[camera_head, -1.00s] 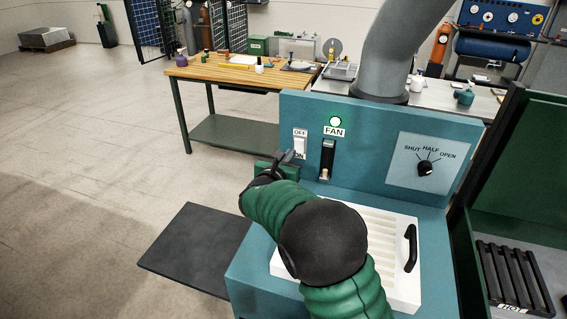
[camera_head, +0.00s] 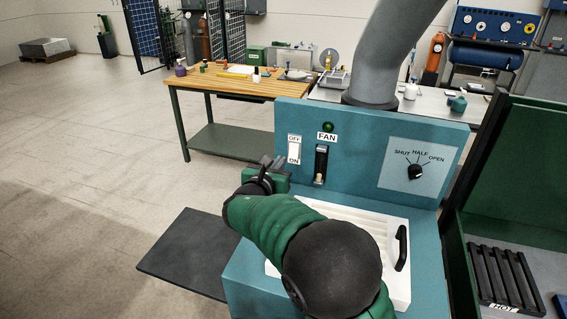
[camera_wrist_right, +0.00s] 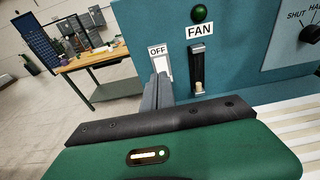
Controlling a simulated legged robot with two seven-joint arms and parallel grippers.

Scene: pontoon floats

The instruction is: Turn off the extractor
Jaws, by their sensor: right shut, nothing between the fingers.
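The teal extractor panel (camera_head: 375,122) stands in front of me with a white rocker switch (camera_head: 294,151) between OFF and ON labels. A FAN label sits beside it, with a dark green, unlit lamp (camera_head: 328,127) above. Below the label is a black slot (camera_head: 321,160) with a pale knob (camera_head: 319,180) at its lower end. My right gripper (camera_head: 272,161) is shut and empty, at the lower left of the rocker. In the wrist view its fingers (camera_wrist_right: 160,84) overlap the rocker (camera_wrist_right: 163,63) and hide the ON label. My left gripper is out of view.
A dial (camera_head: 415,172) marked SHUT, HALF, OPEN is on the panel's right. A white ribbed plate with a black handle (camera_head: 402,248) lies below. A grey duct (camera_head: 385,60) rises behind. A dark shelf (camera_head: 190,252) juts left, and a green bin (camera_head: 525,245) stands right.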

